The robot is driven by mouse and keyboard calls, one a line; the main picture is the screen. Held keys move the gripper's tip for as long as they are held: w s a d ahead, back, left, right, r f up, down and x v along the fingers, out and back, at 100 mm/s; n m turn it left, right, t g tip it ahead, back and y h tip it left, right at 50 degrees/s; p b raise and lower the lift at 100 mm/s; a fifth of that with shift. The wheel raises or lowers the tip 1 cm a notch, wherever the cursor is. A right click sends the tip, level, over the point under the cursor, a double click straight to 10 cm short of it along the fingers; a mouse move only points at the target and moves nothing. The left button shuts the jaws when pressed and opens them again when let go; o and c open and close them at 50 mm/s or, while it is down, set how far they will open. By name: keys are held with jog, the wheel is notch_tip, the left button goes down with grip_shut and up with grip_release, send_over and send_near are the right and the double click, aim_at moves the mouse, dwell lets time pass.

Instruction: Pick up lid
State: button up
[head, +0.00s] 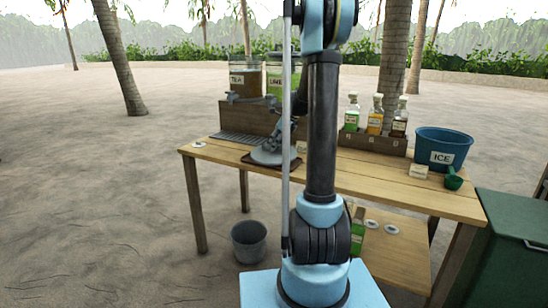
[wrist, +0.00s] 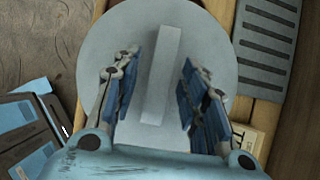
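The lid (wrist: 105,50) is a grey round disc with a raised, pale bar handle (wrist: 163,75) across its middle. In the head view the lid (head: 265,158) lies on the wooden table, on a dark flat piece, left of my arm. My gripper (wrist: 161,80) is above the lid, with its blue-padded fingers spread on either side of the handle. The fingers look open, and the left one appears nearer the handle; I cannot tell if it touches. My gripper (head: 274,140) is partly hidden behind my arm in the head view.
Drink jars labelled TEA (head: 246,78) and LIME (head: 283,80) stand on a wooden box behind the lid. A slotted grey grate (head: 240,138) lies to its left. A bottle rack (head: 373,140), blue ICE bucket (head: 442,148) and green scoop (head: 453,179) stand to the right.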

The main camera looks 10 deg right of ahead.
grip_shut()
dwell(0.3)
